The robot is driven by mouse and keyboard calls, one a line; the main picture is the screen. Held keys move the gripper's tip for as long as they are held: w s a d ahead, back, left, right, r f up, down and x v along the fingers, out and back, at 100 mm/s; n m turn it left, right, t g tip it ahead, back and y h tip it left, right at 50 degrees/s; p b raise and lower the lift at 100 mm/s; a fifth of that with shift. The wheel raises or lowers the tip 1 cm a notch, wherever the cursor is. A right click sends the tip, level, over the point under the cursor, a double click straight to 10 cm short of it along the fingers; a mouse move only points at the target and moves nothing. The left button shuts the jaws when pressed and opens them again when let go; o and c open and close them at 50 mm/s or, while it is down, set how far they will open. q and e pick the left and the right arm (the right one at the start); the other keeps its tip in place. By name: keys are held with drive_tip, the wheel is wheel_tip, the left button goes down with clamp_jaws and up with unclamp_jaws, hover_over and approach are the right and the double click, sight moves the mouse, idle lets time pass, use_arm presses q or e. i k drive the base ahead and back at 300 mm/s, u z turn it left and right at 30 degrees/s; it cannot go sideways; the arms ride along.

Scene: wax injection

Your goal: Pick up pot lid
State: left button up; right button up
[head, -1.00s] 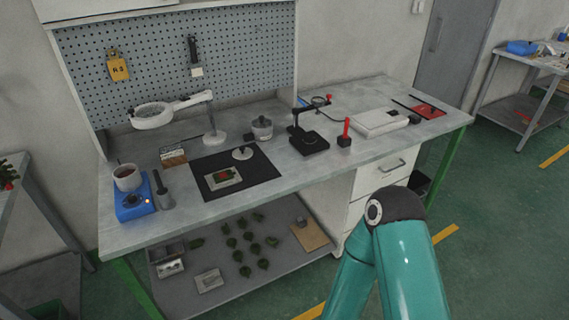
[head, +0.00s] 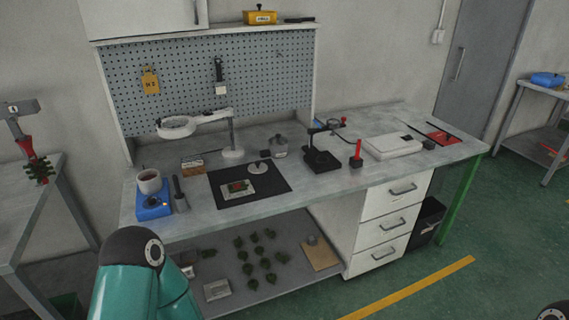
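A small round pale disc with a dark knob (head: 259,167), which looks like the pot lid, rests at the back of the black mat (head: 276,184) on the workbench. An open pot (head: 149,181) with dark reddish contents stands on a blue heater (head: 153,206) at the bench's left end. A small clear jar with a dark top (head: 280,147) stands behind the mat. Neither of my grippers shows. A teal link of my arm is at the lower left, and part of a dark joint is at the bottom right corner.
A magnifier lamp (head: 182,127) overhangs the left of the bench. A dark tool (head: 180,196) stands beside the heater. A black stand (head: 321,160), a red-handled tool (head: 356,155) and a white box (head: 392,146) occupy the right. Bare bench lies in front of the mat.

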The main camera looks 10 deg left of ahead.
sight(258, 167)
drive_tip(key=z, duration=0.25)
drive_tip(key=i, duration=1.35)
drive_tip(key=u, duration=0.4)
